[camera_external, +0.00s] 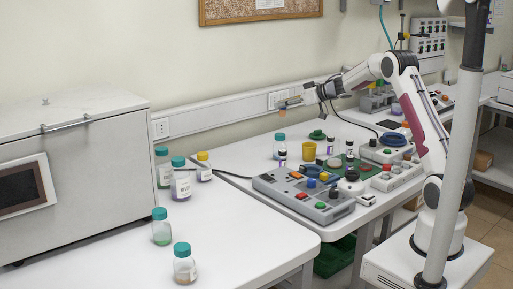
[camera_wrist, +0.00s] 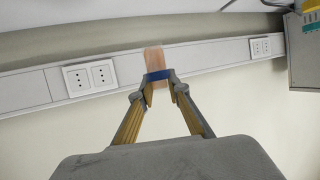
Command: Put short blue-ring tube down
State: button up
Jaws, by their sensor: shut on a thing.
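My gripper (camera_external: 289,103) is raised above the far side of the middle workbench, near the wall. In the wrist view my gripper (camera_wrist: 159,88) is shut on the short blue-ring tube (camera_wrist: 154,62). The tube is a clear, brownish-orange cylinder with a dark blue ring, and the fingertips close at the ring. In the external view the tube (camera_external: 282,113) is a small orange spot below the fingertips. It is held in the air, apart from the bench. Its lower part is hard to make out.
Below stand a yellow cup (camera_external: 309,151), a bottle with a teal cap (camera_external: 279,146) and a grey control box (camera_external: 303,196) with coloured knobs. Several capped bottles stand by the large grey machine (camera_external: 70,160) at left. The front white table (camera_external: 225,235) has free room.

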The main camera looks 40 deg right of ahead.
jog(key=d+f, duration=0.3)
jog(key=d, duration=0.8)
jog(key=shift+w+d+f, duration=0.4)
jog(key=shift+w, duration=0.05)
jog(key=shift+y, duration=0.3)
jog(key=shift+f, duration=3.1)
jog(key=shift+f, duration=1.9)
jog(key=shift+f, duration=0.15)
jog(key=o, duration=0.8)
jog(key=shift+o, duration=0.2)
